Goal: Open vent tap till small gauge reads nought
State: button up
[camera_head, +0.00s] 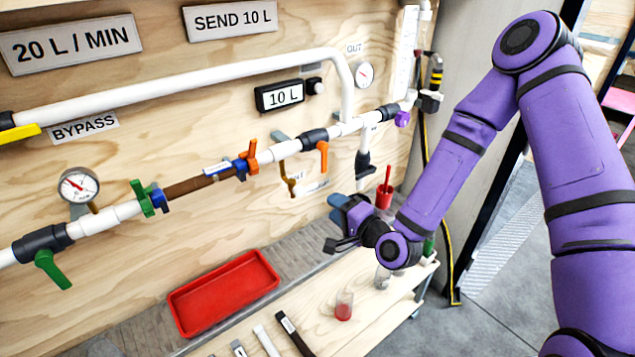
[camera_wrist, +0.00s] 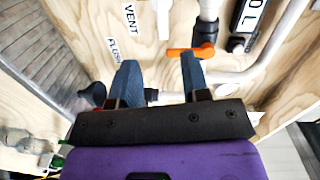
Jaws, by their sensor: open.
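An ochre tap (camera_head: 288,178) hangs below the pipe in the head view, beside a partly hidden label ending in "NT". Two round dials show there: a left gauge (camera_head: 78,185) and an OUT gauge (camera_head: 364,74); their readings are too small to tell. My gripper (camera_head: 334,208) is right of and below the ochre tap, apart from it. In the wrist view my gripper (camera_wrist: 160,78) is open, its two blue fingers apart with nothing held. An orange handle (camera_wrist: 188,52) on a dark fitting shows just past the right finger, near a VENT label (camera_wrist: 131,20).
A red tray (camera_head: 226,292) lies on the grey ledge below the board. A green handle (camera_head: 50,268) and an orange handle (camera_head: 322,157) stick out from the pipe.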

aim_at(313, 188)
jog(key=shift+m+t, duration=0.6)
jog(key=shift+m, duration=0.3)
jog(key=x, duration=1)
jog(key=shift+w+f, duration=0.3)
jog(key=shift+w, duration=0.2)
jog(key=shift+c, duration=0.2)
grip_shut()
